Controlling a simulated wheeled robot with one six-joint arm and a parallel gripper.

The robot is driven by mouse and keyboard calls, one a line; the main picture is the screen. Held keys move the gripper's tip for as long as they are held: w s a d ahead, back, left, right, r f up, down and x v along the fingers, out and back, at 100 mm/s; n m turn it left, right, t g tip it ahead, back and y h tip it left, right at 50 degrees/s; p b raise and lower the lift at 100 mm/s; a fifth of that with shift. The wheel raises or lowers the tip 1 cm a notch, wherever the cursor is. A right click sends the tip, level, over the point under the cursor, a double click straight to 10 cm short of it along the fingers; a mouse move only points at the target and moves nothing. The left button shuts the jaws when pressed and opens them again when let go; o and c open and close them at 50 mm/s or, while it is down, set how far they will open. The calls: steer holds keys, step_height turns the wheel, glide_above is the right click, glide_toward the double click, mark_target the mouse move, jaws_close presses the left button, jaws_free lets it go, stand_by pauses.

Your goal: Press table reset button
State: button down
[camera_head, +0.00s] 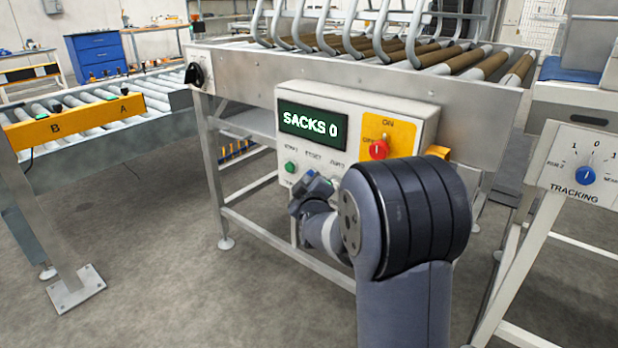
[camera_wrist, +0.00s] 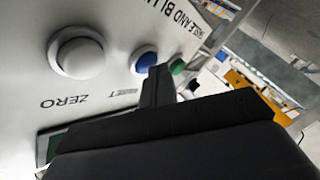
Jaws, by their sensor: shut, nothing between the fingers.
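The control box (camera_head: 350,110) carries a "SACKS 0" display (camera_head: 312,124). In the wrist view its panel shows a blue button (camera_wrist: 146,58) beside the label that reads as RESET, between a white button (camera_wrist: 79,55) marked ZERO and a green button (camera_wrist: 177,66). The green button also shows in the head view (camera_head: 290,167). My gripper (camera_head: 308,183) is shut and empty, in front of the panel's lower part, and hides the blue button in the head view. In the wrist view its dark fingertip (camera_wrist: 158,82) overlaps the blue button's lower edge. I cannot tell whether they touch.
A red rotary switch (camera_head: 379,149) sits on a yellow plate right of the display. A roller conveyor (camera_head: 460,62) runs above the box. A TRACKING panel (camera_head: 590,175) stands at the right. A yellow A/B bar (camera_head: 75,122) is at the left.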

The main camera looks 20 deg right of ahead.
steer(key=shift+s+a, duration=0.55)
steer(key=shift+a, duration=0.15)
steer(key=shift+s+a+p, duration=0.25)
steer(key=shift+s+a, duration=0.5)
steer(key=shift+a, duration=0.3)
steer(key=shift+s+a+p, duration=0.2)
steer(key=shift+s+a, duration=0.55)
steer(key=shift+a, duration=0.25)
steer(key=shift+s+a+p, duration=0.5)
steer(key=shift+s+a, duration=0.05)
steer(key=shift+a, duration=0.25)
steer(key=shift+s+a+p, duration=0.5)
steer(key=shift+s+a, duration=0.05)
steer(key=shift+a, duration=0.2)
